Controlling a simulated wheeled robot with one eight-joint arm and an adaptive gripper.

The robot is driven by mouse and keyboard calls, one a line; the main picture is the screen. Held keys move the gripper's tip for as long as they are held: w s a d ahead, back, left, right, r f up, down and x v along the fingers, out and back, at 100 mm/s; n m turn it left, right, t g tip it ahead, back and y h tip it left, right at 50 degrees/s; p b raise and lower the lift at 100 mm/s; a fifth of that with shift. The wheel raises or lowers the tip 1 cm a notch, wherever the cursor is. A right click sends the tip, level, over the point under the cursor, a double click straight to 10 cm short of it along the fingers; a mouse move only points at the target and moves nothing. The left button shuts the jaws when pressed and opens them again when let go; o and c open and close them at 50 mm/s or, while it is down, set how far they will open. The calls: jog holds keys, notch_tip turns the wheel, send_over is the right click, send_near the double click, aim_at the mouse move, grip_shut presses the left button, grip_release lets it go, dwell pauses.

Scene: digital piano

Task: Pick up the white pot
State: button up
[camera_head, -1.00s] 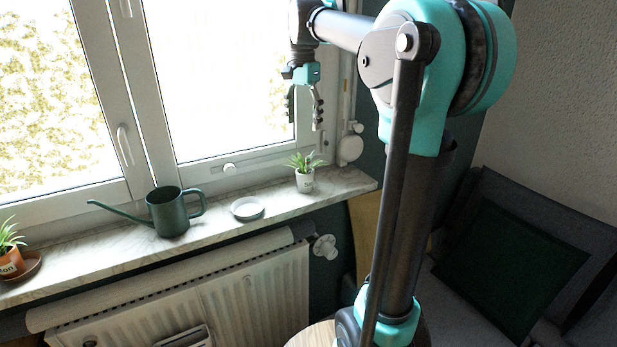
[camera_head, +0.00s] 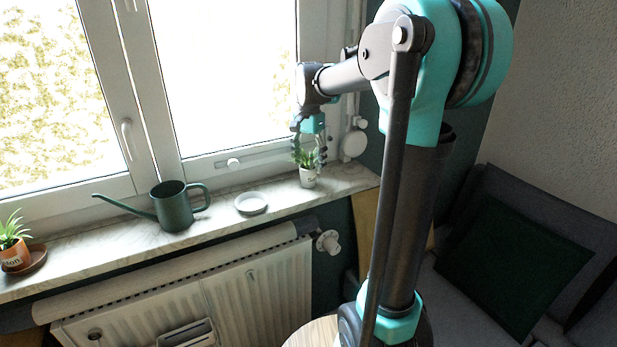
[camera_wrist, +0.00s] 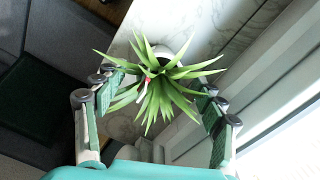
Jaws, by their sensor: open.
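The white pot (camera_head: 308,178) stands upright at the right end of the windowsill in the head view, with a spiky green plant (camera_head: 305,158) in it. My gripper (camera_head: 309,160) is above the pot, pointing down, with its fingers at the height of the leaves. In the wrist view, the leaves (camera_wrist: 153,84) spread between the two open fingers of my gripper (camera_wrist: 160,84). The leaves hide most of the pot there. The gripper holds nothing, and its fingers are above the pot's body.
The marble windowsill (camera_head: 225,218) also bears a white dish (camera_head: 251,203), a dark green watering can (camera_head: 174,207) and an orange pot (camera_head: 15,257) with a plant. The window is close behind. A radiator (camera_head: 250,290) is below. A sofa (camera_head: 480,240) stands at the right.

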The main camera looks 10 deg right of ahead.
jog(key=shift+f, duration=1.15)
jog(key=c, duration=1.5)
jog(key=shift+o, duration=0.2)
jog(key=shift+r, duration=0.1)
